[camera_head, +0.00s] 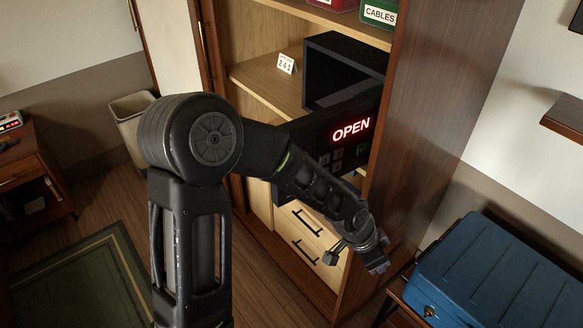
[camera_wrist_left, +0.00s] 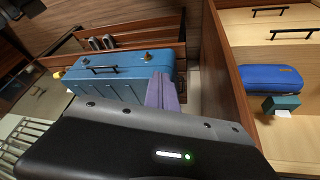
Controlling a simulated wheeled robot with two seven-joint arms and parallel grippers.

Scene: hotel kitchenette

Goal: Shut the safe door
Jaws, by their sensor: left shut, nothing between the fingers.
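The safe (camera_head: 345,62) is a dark box on a shelf of the wooden cabinet, its front open and its inside dark. Its door (camera_head: 318,130) stands swung out toward me, with a red "OPEN" display and a keypad on its face. My left arm crosses in front of the door's lower left part and hides some of it. My left gripper (camera_head: 378,262) is shut and empty, below and to the right of the door, near the cabinet's right side panel. My right gripper is not in view.
A blue suitcase (camera_head: 505,268) lies on a wooden rack at the right, close to the gripper. The cabinet's side panel (camera_head: 437,130) rises beside the safe. Drawers (camera_head: 308,238) are below. A number sign (camera_head: 287,64) stands left of the safe. A bin (camera_head: 131,118) stands at the left.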

